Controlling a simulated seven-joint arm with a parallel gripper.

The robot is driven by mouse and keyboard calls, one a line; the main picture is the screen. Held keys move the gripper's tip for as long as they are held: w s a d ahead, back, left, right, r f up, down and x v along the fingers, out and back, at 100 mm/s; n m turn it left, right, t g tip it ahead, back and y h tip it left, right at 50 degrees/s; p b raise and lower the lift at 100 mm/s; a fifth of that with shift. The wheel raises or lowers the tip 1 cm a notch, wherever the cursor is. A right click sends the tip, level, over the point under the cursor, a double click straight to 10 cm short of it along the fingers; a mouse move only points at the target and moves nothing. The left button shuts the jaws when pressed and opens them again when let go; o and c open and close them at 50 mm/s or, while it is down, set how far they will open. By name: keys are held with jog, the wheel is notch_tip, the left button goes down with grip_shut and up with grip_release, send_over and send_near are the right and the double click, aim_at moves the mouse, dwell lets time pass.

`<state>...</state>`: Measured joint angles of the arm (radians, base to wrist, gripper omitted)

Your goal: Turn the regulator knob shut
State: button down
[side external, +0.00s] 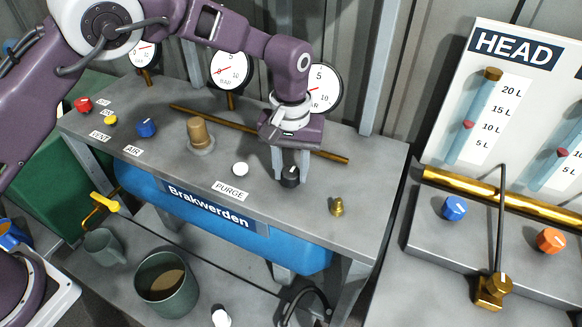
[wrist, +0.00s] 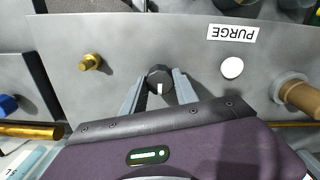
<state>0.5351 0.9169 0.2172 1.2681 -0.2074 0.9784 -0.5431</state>
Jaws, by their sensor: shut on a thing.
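A black knob with a white pointer mark stands on the grey bench top, right of the PURGE label; I take it for the regulator knob (side external: 291,176). In the wrist view the same knob (wrist: 160,78) sits between my two fingers, its white mark pointing towards my gripper body. My gripper (side external: 290,180) points down over it and is shut on it, with a finger on either side. In the wrist view the fingertips of my gripper (wrist: 158,82) flank the knob. The fingers hide part of the knob's sides.
A white button (side external: 240,169) lies left of the knob and a brass fitting (side external: 337,206) right of it. A brass pipe (side external: 260,133) runs behind. A tan knob (side external: 198,133), blue knob (side external: 146,127) and dial gauges (side external: 231,70) are farther left.

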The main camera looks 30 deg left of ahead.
aim_at(291, 172)
dwell(0.5)
jog(key=c, duration=0.9)
grip_release()
jog(key=shift+c, duration=0.2)
notch_tip(291, 172, up, 7)
jog(key=shift+r, duration=0.1)
jog(key=s+a+r+t+h, duration=0.1)
jog(key=s+a+r, duration=0.3)
jog(key=a+r, duration=0.25)
jog(key=s+a+r+t, duration=0.1)
jog(key=s+a+r, duration=0.35)
jog(key=r, duration=0.35)
jog(key=s+a+m+t, duration=0.1)
jog(key=s+a, duration=0.2)
jog(key=s, duration=0.4)
jog(key=s+a+m+t, duration=0.1)
jog(key=s+a, duration=0.2)
jog(key=s, duration=0.4)
jog(key=s+a+f+m+t+y, duration=0.1)
jog(key=s+a, duration=0.2)
jog(key=s, duration=0.4)
jog(key=shift+a+t, duration=0.2)
jog(key=shift+t, duration=0.1)
